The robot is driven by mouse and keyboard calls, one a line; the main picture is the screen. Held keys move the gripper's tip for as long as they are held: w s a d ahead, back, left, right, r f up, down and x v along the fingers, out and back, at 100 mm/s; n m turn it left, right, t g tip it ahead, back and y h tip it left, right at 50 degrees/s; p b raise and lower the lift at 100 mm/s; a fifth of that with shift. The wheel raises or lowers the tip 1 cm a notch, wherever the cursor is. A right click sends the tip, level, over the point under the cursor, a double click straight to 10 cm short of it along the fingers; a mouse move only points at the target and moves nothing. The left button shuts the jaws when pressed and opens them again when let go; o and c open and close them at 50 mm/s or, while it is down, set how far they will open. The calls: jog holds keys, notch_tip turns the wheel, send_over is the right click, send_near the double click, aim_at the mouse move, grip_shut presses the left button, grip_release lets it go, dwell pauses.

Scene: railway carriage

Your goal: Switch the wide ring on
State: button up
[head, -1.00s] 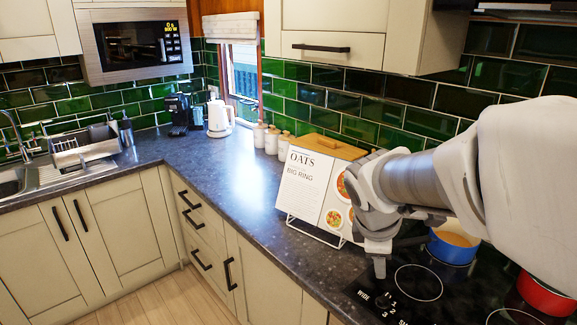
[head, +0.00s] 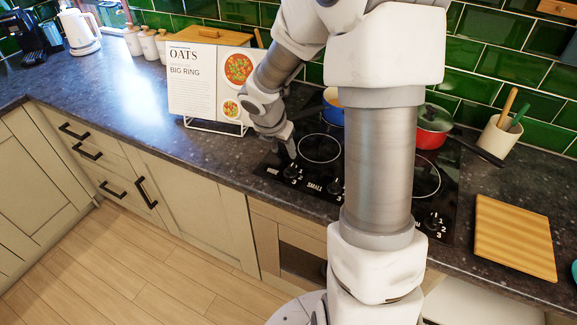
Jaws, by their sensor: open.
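The black hob (head: 318,174) is set in the dark worktop, with white printed words and numbers along its front edge. The label at its front left corner reads WIDE in the earlier head view and is too small to read surely now. The dial beside it, with the numbers 2 and 3, is mostly hidden by my gripper (head: 291,157). My gripper points down at that dial with its jaws open; whether it touches the dial I cannot tell. A SMALL label (head: 314,188) is to the right. A bare ring outline (head: 319,148) lies just behind my gripper.
A recipe card (head: 195,85) on a wire stand is close to the left of my gripper. A blue pot (head: 333,108) and a red lidded pan (head: 432,125) stand on the hob's back. A wooden board (head: 514,238) lies at right.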

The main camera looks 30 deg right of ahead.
aim_at(290, 167)
jog(key=b+x, duration=0.2)
jog(key=x, duration=0.8)
jog(key=shift+w+d+f, duration=0.1)
jog(key=shift+d+f, duration=0.05)
jog(key=shift+f, duration=0.2)
grip_shut()
